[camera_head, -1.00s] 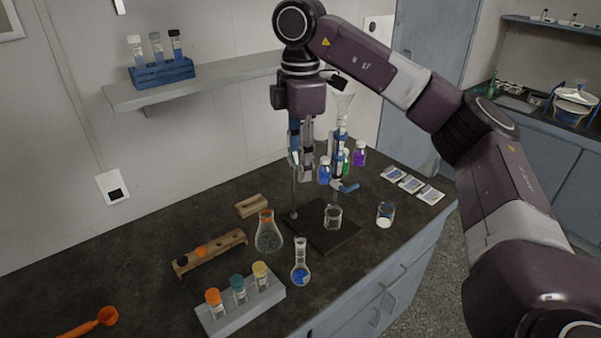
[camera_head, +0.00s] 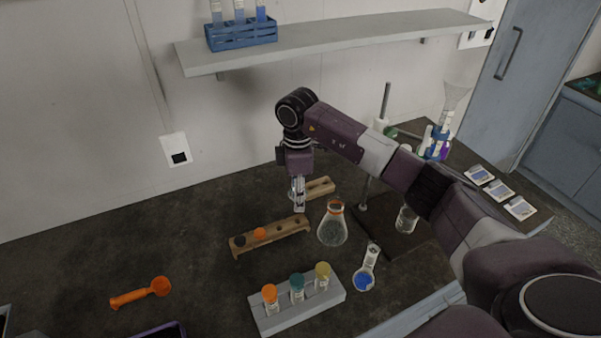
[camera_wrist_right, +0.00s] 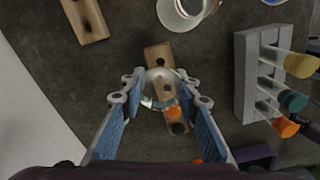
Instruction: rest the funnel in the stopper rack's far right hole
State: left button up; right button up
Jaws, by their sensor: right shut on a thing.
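My right gripper (camera_head: 299,207) points down over the right end of the wooden stopper rack (camera_head: 270,238). The right wrist view shows the fingers (camera_wrist_right: 160,103) either side of a clear round glass rim, which looks like the funnel (camera_wrist_right: 150,101), held between them. The rack (camera_wrist_right: 155,53) lies below, seen through and around the glass. An orange stopper (camera_head: 260,233) and a dark stopper (camera_head: 239,241) sit in the rack's left part. The funnel's stem is hidden, so I cannot tell whether it is in a hole. My left gripper is not in view.
A conical flask (camera_head: 332,229) stands close right of the rack. A second wooden block (camera_head: 320,187) lies behind. A grey rack (camera_head: 300,308) with capped vials stands in front, and a blue-liquid flask (camera_head: 364,280) right of it. An orange scoop (camera_head: 140,292) lies left.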

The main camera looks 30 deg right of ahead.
jog(key=shift+w+f, duration=0.15)
jog(key=shift+f, duration=0.45)
jog(key=shift+s+a+f+b, duration=0.15)
jog(key=shift+s+f+b, duration=0.1)
jog(key=shift+f+b, duration=0.65)
jog(key=shift+w+f+b, duration=0.1)
jog(key=shift+f+b, duration=0.45)
jog(key=shift+f, duration=0.25)
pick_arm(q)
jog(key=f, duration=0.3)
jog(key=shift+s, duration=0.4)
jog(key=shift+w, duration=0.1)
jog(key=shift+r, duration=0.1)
pick_arm(e)
jog(key=shift+f, duration=0.1)
jog(key=shift+f, duration=0.15)
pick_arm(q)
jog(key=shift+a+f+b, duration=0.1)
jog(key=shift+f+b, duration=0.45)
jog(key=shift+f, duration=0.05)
pick_arm(e)
jog(key=shift+f, duration=0.9)
